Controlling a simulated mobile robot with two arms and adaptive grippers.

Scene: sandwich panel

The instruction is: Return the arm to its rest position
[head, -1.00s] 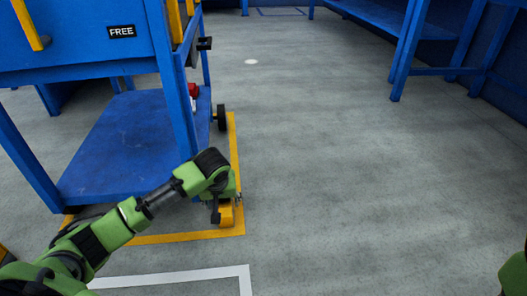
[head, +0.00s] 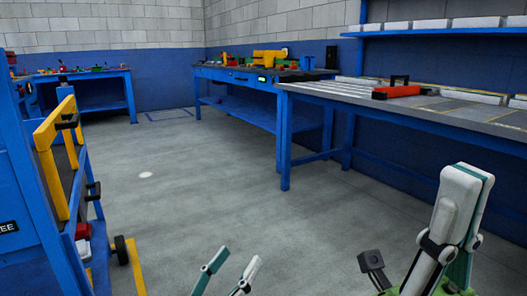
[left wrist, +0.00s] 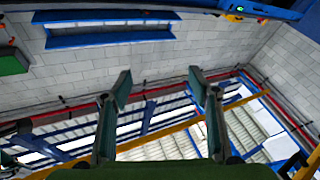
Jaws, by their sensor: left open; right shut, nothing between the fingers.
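My left gripper (head: 236,262) shows at the bottom middle of the head view, with its two fingers pointing up and apart. It is open and empty. In the left wrist view (left wrist: 160,88) its fingers stand apart against a grey block wall and the ceiling structure. My right gripper (head: 467,178) is at the lower right of the head view, pointing up, with its fingers together and nothing between them. The rest of both arms is mostly below the picture edge.
A blue cart (head: 40,215) with yellow handles stands at the left. A blue workbench (head: 400,115) with a red-orange toolbox (head: 397,91) is at the right, and further benches stand behind. The grey floor (head: 200,200) between them is clear.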

